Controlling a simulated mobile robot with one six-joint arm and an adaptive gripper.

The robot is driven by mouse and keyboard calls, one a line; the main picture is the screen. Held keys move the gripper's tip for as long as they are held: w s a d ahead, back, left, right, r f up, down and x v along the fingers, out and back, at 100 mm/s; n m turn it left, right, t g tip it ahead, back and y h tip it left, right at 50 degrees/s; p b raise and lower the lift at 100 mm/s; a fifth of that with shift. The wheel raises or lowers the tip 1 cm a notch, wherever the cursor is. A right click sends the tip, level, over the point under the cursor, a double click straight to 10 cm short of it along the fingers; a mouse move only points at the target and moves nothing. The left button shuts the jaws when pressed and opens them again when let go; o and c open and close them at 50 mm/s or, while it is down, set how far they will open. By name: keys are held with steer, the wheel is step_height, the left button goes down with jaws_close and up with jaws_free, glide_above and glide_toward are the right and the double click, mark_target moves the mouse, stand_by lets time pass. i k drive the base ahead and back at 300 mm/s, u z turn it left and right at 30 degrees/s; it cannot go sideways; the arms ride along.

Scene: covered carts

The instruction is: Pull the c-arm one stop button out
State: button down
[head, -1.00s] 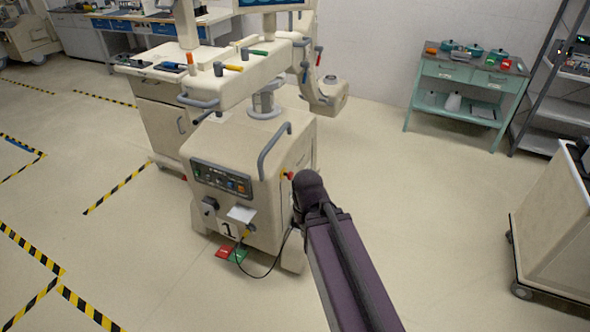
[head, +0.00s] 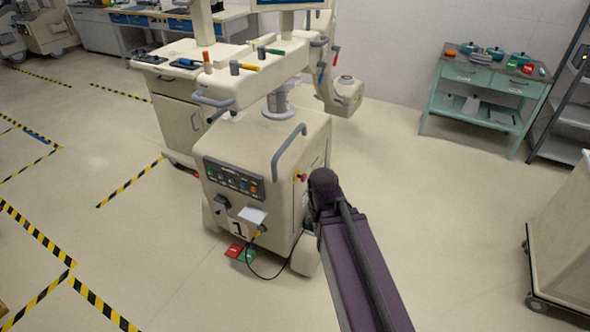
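The c-arm one (head: 240,160) is a cream wheeled unit with a black "1" on a white label low on its front. A red stop button (head: 302,177) with some yellow at its base sticks out from its right side, near the front corner. The dark end of my arm, with my gripper (head: 322,182), is just right of the button in the picture. I cannot tell whether they touch. The fingers do not show clearly, and the wrist hides part of the unit's side.
A grey side handle (head: 288,150) rises above the button. A cable (head: 268,272) and red and green pedals (head: 240,253) lie at the unit's foot. A cream cart (head: 565,235) stands at far right, a green table (head: 485,95) at the back. The floor between is clear.

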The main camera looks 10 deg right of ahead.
mark_target(304, 177)
steer(key=i, duration=0.9)
steer(key=z, duration=0.05)
